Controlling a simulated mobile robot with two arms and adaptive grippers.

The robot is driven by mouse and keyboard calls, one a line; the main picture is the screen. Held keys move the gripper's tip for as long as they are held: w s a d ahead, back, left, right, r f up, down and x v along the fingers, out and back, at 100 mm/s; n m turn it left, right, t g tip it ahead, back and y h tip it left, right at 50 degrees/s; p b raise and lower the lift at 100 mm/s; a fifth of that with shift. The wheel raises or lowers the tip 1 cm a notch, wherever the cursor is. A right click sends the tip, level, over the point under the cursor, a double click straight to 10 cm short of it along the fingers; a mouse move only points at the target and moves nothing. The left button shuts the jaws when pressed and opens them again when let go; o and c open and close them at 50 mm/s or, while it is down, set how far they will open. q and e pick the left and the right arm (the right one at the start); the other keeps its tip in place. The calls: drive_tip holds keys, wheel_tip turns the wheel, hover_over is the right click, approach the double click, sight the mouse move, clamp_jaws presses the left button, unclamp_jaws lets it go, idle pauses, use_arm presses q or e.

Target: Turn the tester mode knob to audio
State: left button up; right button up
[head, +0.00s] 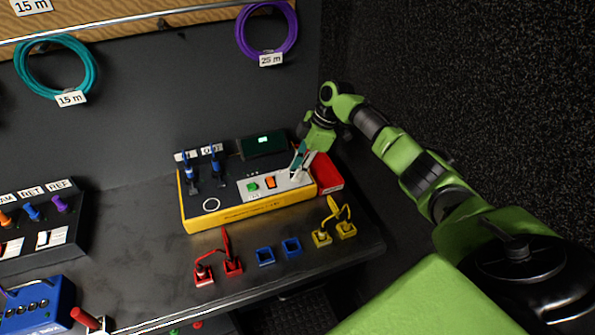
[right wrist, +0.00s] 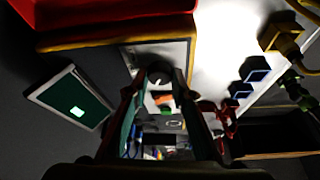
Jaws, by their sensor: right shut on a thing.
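The tester (head: 238,213) is a yellow-sided box with a dark and pale top, at the middle of the bench in the head view. Its pale panel carries a green button (head: 252,187) and an orange switch (head: 271,182). A small screen (head: 264,146) stands at its back. My right gripper (head: 299,169) reaches down onto the panel's right end and hides the knob there. In the right wrist view the dark round mode knob (right wrist: 159,76) sits between the two fingertips, and the gripper is shut on it. The knob's setting and labels cannot be read. My left gripper is not in view.
A red box (head: 326,173) stands right beside the tester. Blue plugs (head: 217,160) stand upright at its left. Red (head: 232,266), blue (head: 265,256) and yellow (head: 346,230) connectors lie in front. A dark panel (head: 70,230) stands left; bare bench lies between.

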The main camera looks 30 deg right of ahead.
idle(0.3)
drive_tip(key=o, duration=1.1)
drive_tip(key=shift+d+r, duration=0.1)
drive_tip(key=shift+r, duration=0.1)
drive_tip(key=v, duration=1.1)
drive_tip(key=shift+r, duration=0.3)
drive_tip(key=shift+s, duration=0.1)
